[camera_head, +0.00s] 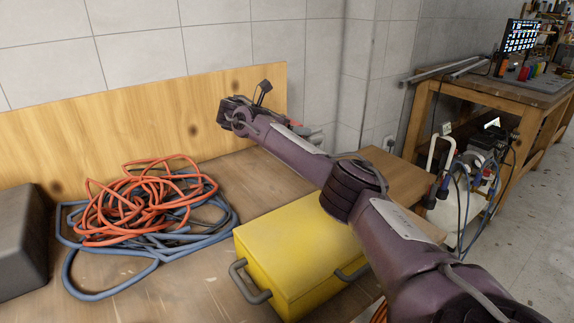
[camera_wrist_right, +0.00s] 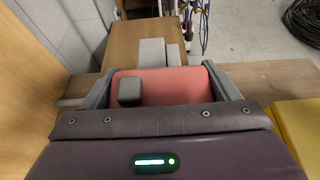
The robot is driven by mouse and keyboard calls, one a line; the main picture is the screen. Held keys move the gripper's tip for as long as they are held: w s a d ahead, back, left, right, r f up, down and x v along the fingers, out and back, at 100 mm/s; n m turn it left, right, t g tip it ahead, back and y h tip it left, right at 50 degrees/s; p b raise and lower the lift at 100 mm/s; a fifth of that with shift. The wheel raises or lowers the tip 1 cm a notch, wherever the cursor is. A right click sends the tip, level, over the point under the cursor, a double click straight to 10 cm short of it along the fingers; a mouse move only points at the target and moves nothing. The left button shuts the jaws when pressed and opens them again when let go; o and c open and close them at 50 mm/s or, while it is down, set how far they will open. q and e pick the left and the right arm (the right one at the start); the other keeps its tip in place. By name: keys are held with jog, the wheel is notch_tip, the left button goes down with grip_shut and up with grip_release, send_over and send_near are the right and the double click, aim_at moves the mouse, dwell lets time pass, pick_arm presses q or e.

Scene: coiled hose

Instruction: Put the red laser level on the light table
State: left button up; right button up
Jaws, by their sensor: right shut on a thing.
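My right gripper (camera_wrist_right: 160,78) is shut on the red laser level (camera_wrist_right: 185,86), a red body with a dark grey block on top, held between its two fingers. In the head view my right arm reaches across the yellow box to the back of the bench; its wrist hides most of what it holds. A light brown table (camera_head: 408,176) stands beyond the bench's right end, partly behind my arm. It also shows ahead of the laser level in the right wrist view (camera_wrist_right: 132,38). Grey blocks (camera_wrist_right: 152,52) appear there; I cannot tell what they rest on. My left gripper is out of view.
The bench holds a tangled orange hose (camera_head: 140,200), a blue hose (camera_head: 85,292), a yellow box (camera_head: 290,250) and a dark grey box (camera_head: 20,240). A wooden board (camera_head: 130,120) lines the back. A workbench (camera_head: 500,95) and equipment with cables (camera_head: 465,190) stand farther right.

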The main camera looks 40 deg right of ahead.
notch_tip(320, 180, down, 12)
jog(key=shift+r+b, duration=0.15)
jog(key=shift+b, duration=0.2)
jog(key=o, duration=1.3)
jog(key=shift+c, duration=0.2)
jog(key=v, duration=1.2)
